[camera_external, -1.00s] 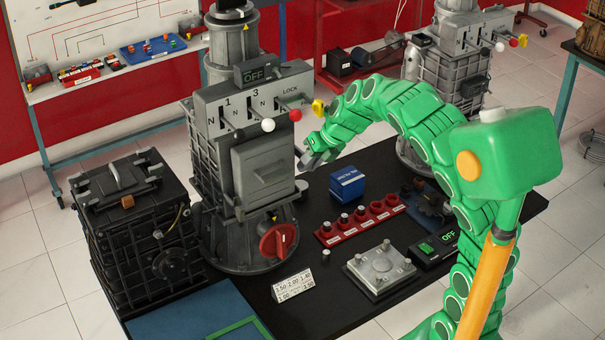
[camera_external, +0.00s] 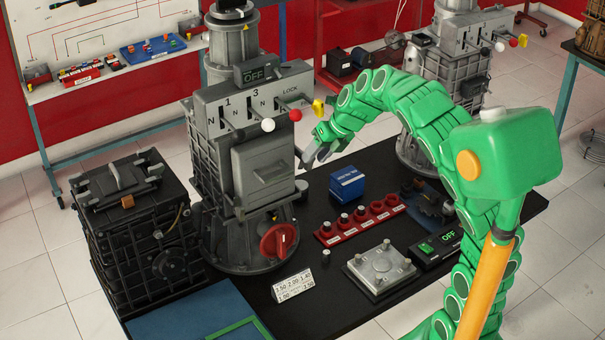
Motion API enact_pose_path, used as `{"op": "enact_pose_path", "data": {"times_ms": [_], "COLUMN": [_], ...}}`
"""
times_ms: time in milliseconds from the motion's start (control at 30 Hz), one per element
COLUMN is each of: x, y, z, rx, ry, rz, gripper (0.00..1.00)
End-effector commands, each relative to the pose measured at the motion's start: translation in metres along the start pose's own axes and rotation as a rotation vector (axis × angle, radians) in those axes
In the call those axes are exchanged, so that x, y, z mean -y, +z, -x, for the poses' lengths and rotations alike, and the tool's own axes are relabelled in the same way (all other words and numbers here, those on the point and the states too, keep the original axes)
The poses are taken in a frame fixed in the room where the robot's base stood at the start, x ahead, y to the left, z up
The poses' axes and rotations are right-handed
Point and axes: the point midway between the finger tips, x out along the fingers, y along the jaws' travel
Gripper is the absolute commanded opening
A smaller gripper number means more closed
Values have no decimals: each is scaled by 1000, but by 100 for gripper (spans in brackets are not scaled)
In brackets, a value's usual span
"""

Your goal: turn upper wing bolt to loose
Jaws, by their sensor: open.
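The grey engine trainer (camera_external: 205,165) stands on the black table, with a lever panel marked N, 1, 3 and LOCK. My gripper (camera_external: 307,159) is close to the trainer's right side, below the yellow knob (camera_external: 318,107). Its grey fingers are open, pointing down and left, and nothing shows between them. I cannot make out the upper wing bolt; the trainer's right side is turned away from the camera and partly behind my gripper. A small grey round part (camera_external: 301,187) shows on that side, just below the fingers.
A red ball lever (camera_external: 295,115) and white ball lever (camera_external: 268,125) stick out near my gripper. A blue box (camera_external: 347,183), a red socket strip (camera_external: 360,219) and a grey plate (camera_external: 381,268) sit on the table. A black ribbed case (camera_external: 140,240) stands at left.

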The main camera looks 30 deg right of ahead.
Motion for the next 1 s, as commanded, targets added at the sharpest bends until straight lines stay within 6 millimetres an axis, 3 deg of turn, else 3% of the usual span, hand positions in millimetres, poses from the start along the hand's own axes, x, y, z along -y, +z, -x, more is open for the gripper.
{"op": "enact_pose_path", "data": {"times_ms": [267,700,1000], "x": [14,57,73], "y": [-14,-55,-70], "z": [22,58,69], "rx": [3,3,0], "ry": [0,1,0], "rz": [0,-2,-1], "gripper": [43,43,43]}}
